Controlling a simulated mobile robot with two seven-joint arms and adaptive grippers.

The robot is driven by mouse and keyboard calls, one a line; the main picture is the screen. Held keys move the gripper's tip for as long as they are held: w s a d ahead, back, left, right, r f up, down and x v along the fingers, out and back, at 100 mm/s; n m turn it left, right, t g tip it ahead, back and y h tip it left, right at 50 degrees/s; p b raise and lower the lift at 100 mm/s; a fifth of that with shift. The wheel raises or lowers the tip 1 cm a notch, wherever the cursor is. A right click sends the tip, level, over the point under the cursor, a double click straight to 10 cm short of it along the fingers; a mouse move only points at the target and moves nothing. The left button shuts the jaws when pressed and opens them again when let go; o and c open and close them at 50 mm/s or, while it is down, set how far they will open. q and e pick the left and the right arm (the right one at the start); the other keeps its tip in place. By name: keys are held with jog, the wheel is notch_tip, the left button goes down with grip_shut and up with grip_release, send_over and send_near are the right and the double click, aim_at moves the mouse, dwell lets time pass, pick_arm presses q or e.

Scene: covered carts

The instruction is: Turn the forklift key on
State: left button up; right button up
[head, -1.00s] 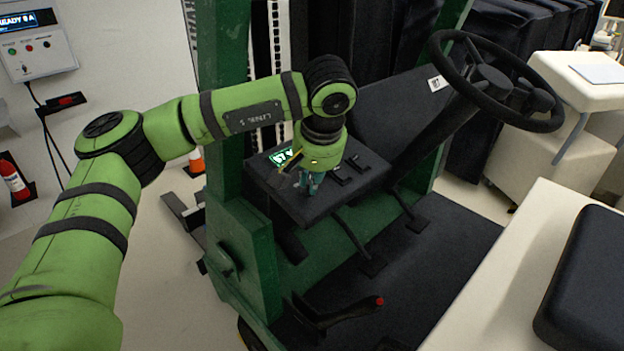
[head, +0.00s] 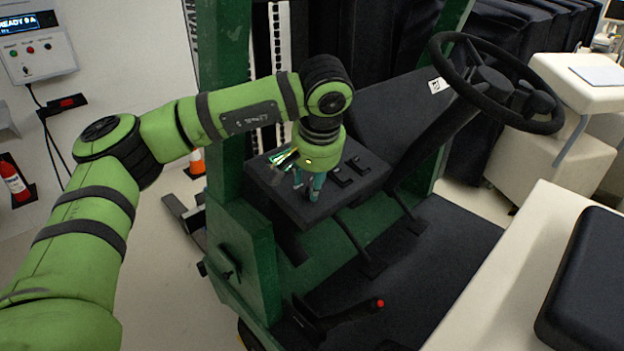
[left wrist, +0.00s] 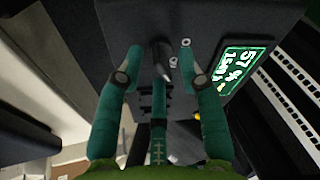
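My left gripper (head: 306,187) is over the forklift's dark control panel (head: 270,181). In the left wrist view its teal fingers (left wrist: 160,50) are spread apart, with a gap between the outer tips. A dark grey tapered piece (left wrist: 161,62) lies between them; I cannot tell whether it is the key or part of the middle finger. Small round fittings (left wrist: 186,43) sit on the panel close by. The panel's lit green display (left wrist: 238,70) is right of the fingers, partly covered in the head view. I cannot clearly make out the key. My right gripper is not in view.
Black switches (head: 341,176) sit on the panel right of the gripper. The steering wheel (head: 493,108) is farther right, and a green mast post (head: 224,60) stands left of the panel. A pale surface with a black pad (head: 590,285) is at lower right.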

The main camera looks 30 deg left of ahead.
pick_arm(q)
jog(key=v, duration=1.2)
dwell(0.4)
